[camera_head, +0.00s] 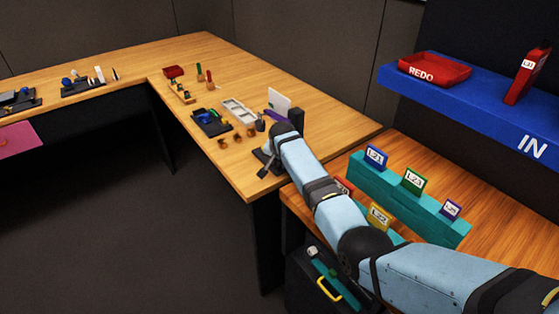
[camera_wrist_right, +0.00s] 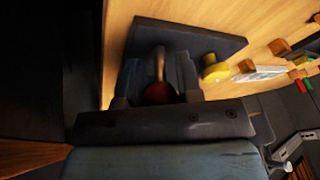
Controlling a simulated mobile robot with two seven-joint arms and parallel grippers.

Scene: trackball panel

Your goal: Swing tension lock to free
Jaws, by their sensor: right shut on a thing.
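My right gripper (camera_wrist_right: 157,80) reaches down over a dark panel (camera_wrist_right: 205,42) on the wooden desk. Its two fingers stand on either side of a pale lever (camera_wrist_right: 160,63) with a dark red ball knob (camera_wrist_right: 158,94), and it is shut on this lever. I take the lever for the tension lock; no label on it is readable. A yellow knob (camera_wrist_right: 215,70) sits beside the fingers, apart from them. In the head view the right gripper is small and mostly hidden by my own arm, over the dark panel (camera_head: 259,158) near the desk's edge. My left gripper is not in view.
Past the panel on the desk (camera_head: 225,165) are small wooden blocks, a grey tray (camera_head: 240,111), a dark tray (camera_head: 211,123) and a white card (camera_head: 279,103). A teal card holder (camera_head: 400,195) and a blue shelf (camera_head: 480,105) stand close to my right arm.

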